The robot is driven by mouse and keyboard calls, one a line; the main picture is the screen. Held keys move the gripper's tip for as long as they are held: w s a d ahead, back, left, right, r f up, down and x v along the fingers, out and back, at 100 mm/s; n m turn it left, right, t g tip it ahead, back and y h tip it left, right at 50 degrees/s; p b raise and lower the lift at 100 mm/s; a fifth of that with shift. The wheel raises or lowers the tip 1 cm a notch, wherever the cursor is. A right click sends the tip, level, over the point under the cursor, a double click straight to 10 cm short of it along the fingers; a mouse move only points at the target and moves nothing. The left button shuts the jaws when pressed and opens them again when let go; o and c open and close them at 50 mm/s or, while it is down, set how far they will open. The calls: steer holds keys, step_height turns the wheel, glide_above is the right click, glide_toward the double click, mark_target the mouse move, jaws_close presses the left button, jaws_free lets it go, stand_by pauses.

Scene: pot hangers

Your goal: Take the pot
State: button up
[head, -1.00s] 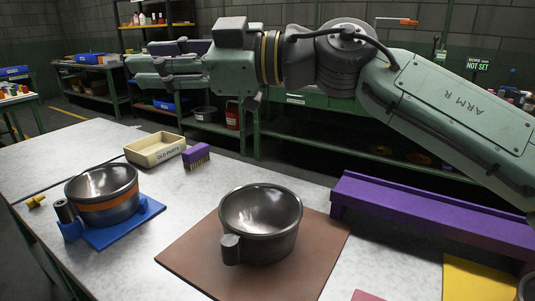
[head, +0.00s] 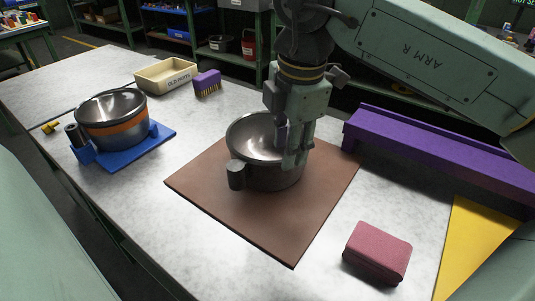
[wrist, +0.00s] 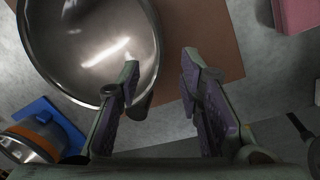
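A dark metal pot (head: 250,140) stands upright on a brown mat (head: 215,208), its stubby handle (head: 236,175) facing front left. My gripper (head: 289,155) points down at the pot's right side. In the wrist view my gripper (wrist: 160,74) is open, with the left finger over the pot (wrist: 75,45) and the right finger outside it. The pot's rim lies between the fingertips, with gaps showing. I cannot tell how deep the fingers reach. A second pot with an orange band (head: 112,115) sits in a blue holder (head: 155,143) at the left.
A pink block (head: 377,252) lies at the front right. A purple rail (head: 440,155) runs along the right, near a yellow sheet (head: 470,240). A cream "OLD PARTS" tray (head: 166,76) and a purple brush (head: 207,82) stand behind. The worktop between the two pots is clear.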

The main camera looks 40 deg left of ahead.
mark_target(284, 180)
steer(key=shift+w+a+f+p, duration=0.15)
steer(key=shift+f+p, duration=0.05)
steer(key=shift+f, duration=0.75)
steer(key=shift+w+a+f+p, duration=0.1)
steer(key=shift+a+f+p, duration=0.1)
steer(key=shift+f, duration=0.8)
steer(key=shift+w+a+f+p, duration=0.15)
steer(key=shift+f+p, duration=0.05)
steer(key=shift+f, duration=0.75)
steer(key=shift+c, duration=0.5)
jaws_close()
steer(key=shift+r, duration=0.1)
